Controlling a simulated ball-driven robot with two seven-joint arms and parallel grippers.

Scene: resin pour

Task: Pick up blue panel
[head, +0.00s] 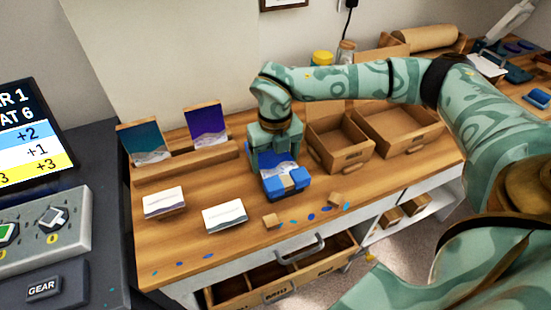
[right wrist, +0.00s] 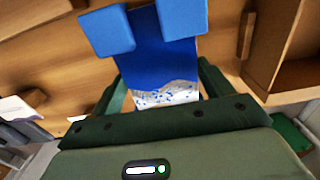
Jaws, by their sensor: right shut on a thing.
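The blue panel (head: 283,164) has a white, speckled lower part. It is tilted in my right gripper (head: 287,184), above the wooden workbench. In the right wrist view the blue panel (right wrist: 166,60) lies between the blue fingertips of the right gripper (right wrist: 146,26), which is shut on it. The fingers cover part of the panel, and whether its edge touches the bench is unclear. My left gripper is not in view.
A teal panel (head: 146,138) and a purple panel (head: 206,124) stand in a wooden rack (head: 188,161). Open wooden bins (head: 340,147) stand right of the gripper. A drawer (head: 290,284) is open below.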

